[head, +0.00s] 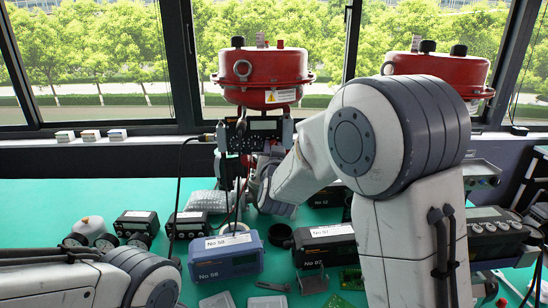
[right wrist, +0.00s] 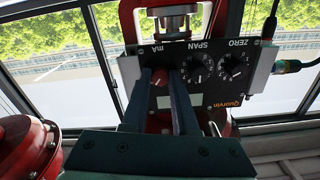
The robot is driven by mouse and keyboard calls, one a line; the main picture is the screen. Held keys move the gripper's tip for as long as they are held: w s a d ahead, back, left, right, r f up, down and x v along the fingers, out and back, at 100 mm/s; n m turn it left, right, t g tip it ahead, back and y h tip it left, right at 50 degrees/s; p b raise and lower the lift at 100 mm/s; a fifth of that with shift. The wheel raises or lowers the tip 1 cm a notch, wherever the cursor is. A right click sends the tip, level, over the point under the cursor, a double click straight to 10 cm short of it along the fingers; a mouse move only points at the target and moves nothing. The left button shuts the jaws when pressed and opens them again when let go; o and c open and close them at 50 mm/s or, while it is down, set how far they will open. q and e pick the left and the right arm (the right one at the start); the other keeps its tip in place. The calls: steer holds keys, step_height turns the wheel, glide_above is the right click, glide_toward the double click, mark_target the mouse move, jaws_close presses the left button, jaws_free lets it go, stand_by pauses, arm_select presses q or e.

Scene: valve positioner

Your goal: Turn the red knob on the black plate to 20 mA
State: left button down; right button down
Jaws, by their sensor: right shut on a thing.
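The black plate (right wrist: 214,78) shows upside down in the right wrist view, with the labels mA, SPAN and ZERO. The red knob (right wrist: 159,77) is beside the mA label. My right gripper (right wrist: 161,84) is shut on the red knob, one finger on each side of it. The knob's pointer and scale marks are too small or covered to read. In the head view the black plate (head: 256,135) hangs under a red round actuator (head: 262,74); the knob is hidden there. My left gripper is out of view; only its arm shows at the lower left.
Two black knobs (right wrist: 197,68) sit beside the red one. A cable with a green plug (right wrist: 288,66) enters the plate's side. Blue and black instrument boxes (head: 232,258) crowd the green table (head: 80,195). A second red actuator (head: 440,70) stands at the right.

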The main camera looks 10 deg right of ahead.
steer(key=shift+m+b, duration=0.65)
steer(key=shift+m, duration=0.15)
steer(key=c, duration=0.7)
jaws_free()
steer(key=shift+s, duration=0.1)
steer(key=s, duration=0.3)
steer(key=s+a, duration=0.1)
steer(key=s, duration=0.2)
steer(key=s+a, duration=0.1)
steer(key=s, duration=0.3)
steer(key=shift+s+b, duration=0.1)
steer(key=shift+b, duration=0.3)
steer(key=shift+a, duration=0.1)
